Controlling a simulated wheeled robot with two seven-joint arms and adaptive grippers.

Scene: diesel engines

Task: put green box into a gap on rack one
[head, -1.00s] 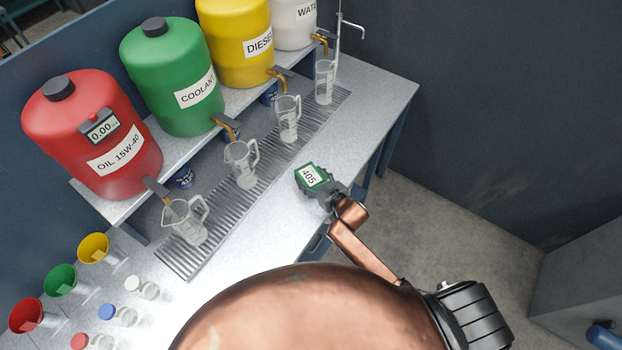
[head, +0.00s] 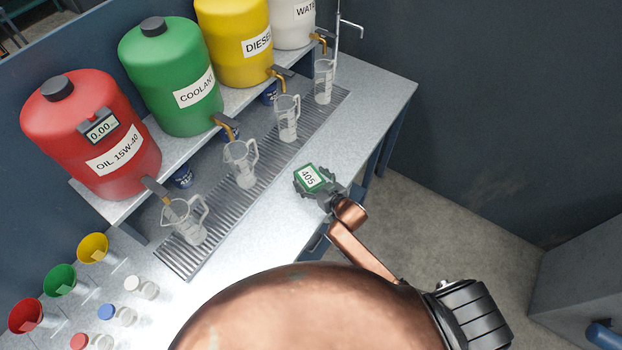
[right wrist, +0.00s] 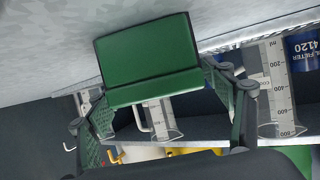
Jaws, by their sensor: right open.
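The green box (head: 313,176), with a white label reading 405, is at the front edge of the workbench, to the right of the jugs. My right gripper (head: 316,184) is open, with its fingers on either side of the box. In the right wrist view the green box (right wrist: 150,62) shows its plain green faces between the two fingers of the right gripper (right wrist: 158,88). Whether the fingers touch it is hard to tell. I cannot make out a rack with gaps in these views. My left gripper is not in view.
The workbench (head: 372,95) carries a drip grate (head: 205,245) with several clear jugs under red, green, yellow and white tanks on a shelf. Coloured funnels (head: 60,281) and small capped bottles stand at the lower left. Bare bench lies around the box.

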